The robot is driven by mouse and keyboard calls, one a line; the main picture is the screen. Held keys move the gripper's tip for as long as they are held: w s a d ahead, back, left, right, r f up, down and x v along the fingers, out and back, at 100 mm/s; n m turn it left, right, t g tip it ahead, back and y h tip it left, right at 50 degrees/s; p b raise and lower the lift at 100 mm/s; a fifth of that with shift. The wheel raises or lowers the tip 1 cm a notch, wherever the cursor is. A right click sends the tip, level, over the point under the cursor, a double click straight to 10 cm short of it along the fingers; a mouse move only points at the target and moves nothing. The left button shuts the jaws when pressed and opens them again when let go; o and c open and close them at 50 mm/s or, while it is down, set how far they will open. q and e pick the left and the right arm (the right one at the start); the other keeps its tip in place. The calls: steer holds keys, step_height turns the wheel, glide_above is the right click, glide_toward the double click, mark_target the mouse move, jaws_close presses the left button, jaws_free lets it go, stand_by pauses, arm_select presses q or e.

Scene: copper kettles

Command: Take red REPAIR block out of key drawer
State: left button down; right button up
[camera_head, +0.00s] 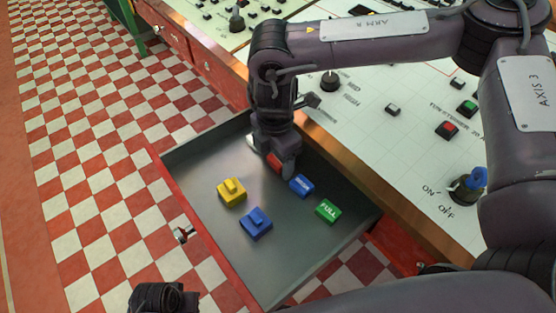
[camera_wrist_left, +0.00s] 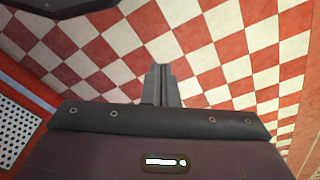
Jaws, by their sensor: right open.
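The open key drawer (camera_head: 196,146) sticks out from the console, with a grey inside and a red front. The red block (camera_head: 273,162) is in the drawer near its console side, partly hidden by my right gripper (camera_head: 280,168). That gripper points down into the drawer with its jaws open at the red block; I cannot tell whether they touch it. Any word on the red block is not readable. My left gripper (camera_wrist_left: 162,72) is shut and empty over the checkered floor in the left wrist view.
A yellow block (camera_head: 231,193), a blue block (camera_head: 256,224), a smaller blue block (camera_head: 301,186) and a green FULL block (camera_head: 328,210) lie in the drawer. The white console top (camera_head: 390,145) with buttons and knobs borders it.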

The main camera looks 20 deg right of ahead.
steer(key=c, duration=1.1)
steer(key=shift+o, duration=0.2)
steer(key=shift+r, duration=0.15)
